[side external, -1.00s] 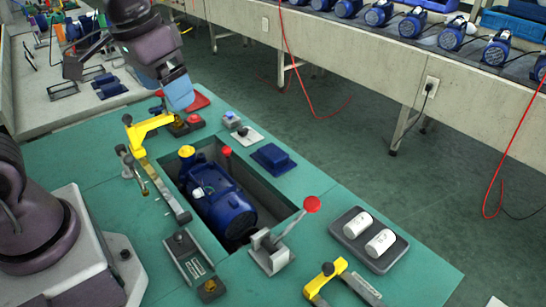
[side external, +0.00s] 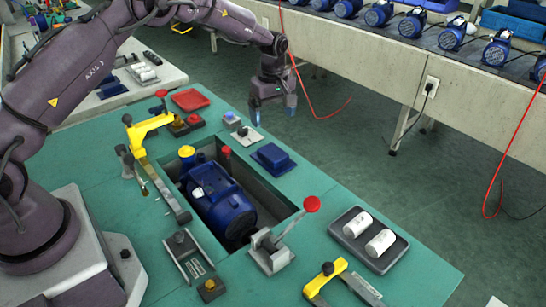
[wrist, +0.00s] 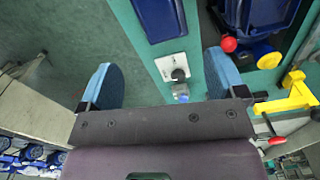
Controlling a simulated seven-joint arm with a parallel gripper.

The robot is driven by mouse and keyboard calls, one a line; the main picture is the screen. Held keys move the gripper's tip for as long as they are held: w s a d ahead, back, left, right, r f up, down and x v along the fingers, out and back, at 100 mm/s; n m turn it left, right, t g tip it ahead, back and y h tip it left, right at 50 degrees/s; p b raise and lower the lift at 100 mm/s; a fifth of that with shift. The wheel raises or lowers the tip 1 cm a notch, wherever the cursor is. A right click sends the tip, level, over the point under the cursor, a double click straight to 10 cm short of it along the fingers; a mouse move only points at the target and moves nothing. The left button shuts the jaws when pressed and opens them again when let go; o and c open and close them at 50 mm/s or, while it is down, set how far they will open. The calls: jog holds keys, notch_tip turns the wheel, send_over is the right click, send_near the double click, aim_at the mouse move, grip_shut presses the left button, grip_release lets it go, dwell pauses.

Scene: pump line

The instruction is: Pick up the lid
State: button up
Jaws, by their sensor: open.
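A dark blue rectangular piece with a raised top, which looks like the lid (side external: 273,158), lies on the green table right of the recess with the blue pump (side external: 222,203). In the wrist view the lid (wrist: 160,18) is at the top edge, partly cut off. My gripper (side external: 273,112) hangs fingers down above the table's far right edge, behind the lid and apart from it.
A small plate with a black knob (side external: 243,132) and a blue-topped button (side external: 230,117) sit near the lid. A lever with a red ball (side external: 311,204) rises by the recess. A yellow clamp (side external: 148,128) stands left. A tray (side external: 353,243) holds two white cylinders.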

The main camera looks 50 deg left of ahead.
aim_at(273, 151)
jog(key=shift+n, duration=0.8)
notch_tip(273, 151, down, 13)
jog(key=shift+a+r, duration=0.1)
jog(key=shift+r, duration=0.05)
jog(key=shift+c, duration=0.2)
jog(key=c, duration=1)
